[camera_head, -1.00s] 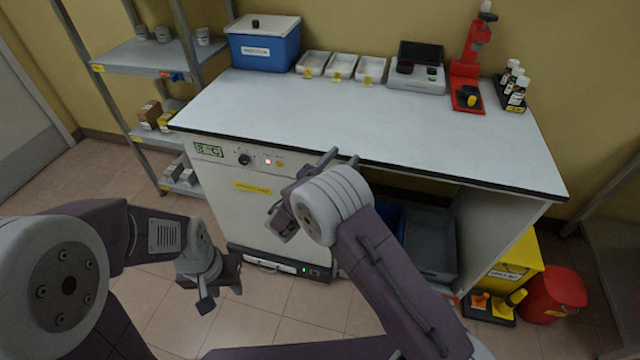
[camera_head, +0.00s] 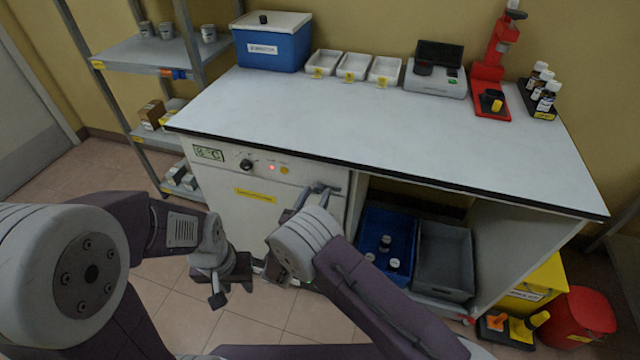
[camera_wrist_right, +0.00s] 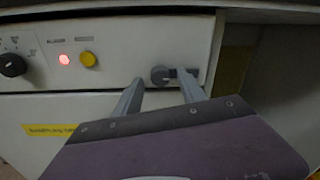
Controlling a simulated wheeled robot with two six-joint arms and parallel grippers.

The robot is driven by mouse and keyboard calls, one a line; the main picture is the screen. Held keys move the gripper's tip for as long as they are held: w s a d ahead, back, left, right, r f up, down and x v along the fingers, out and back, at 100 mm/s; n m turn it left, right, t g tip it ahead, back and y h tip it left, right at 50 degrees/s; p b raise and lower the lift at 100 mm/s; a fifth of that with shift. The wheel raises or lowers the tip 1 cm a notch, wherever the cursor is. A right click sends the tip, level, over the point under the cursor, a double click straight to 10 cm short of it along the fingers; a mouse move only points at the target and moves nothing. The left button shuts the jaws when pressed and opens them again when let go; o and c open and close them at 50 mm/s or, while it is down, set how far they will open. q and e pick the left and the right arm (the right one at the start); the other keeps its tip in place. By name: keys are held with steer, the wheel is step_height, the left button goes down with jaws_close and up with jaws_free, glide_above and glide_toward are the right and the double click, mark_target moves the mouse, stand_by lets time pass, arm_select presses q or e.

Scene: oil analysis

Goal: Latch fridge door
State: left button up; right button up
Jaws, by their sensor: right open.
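The fridge door (camera_head: 240,212) is the white front under the left part of the bench, with a yellow label. It looks closed or nearly so; I cannot tell if it sits fully flush. A grey latch handle (camera_wrist_right: 165,75) shows at the right end of the control strip in the right wrist view. My right gripper (camera_head: 318,190) is at the fridge's upper right corner, open, its fingers on either side of the latch in the wrist view (camera_wrist_right: 163,92). Contact is not clear. My left gripper (camera_head: 232,286) hangs low in front of the fridge; its jaw state is unclear.
A red lamp (camera_wrist_right: 64,60) and yellow button (camera_wrist_right: 88,59) sit left of the latch. The bench top (camera_head: 380,130) overhangs just above. Right of the fridge is an open bay with a blue crate (camera_head: 372,222) and a grey crate (camera_head: 444,258).

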steer(key=shift+w+d, duration=0.1)
steer(key=shift+w, duration=0.25)
steer(key=shift+s+r, duration=0.2)
steer(key=shift+s, duration=0.05)
jaws_close()
arm_select(q)
steer(key=shift+w, duration=0.1)
arm_select(e)
steer(key=shift+f, duration=0.1)
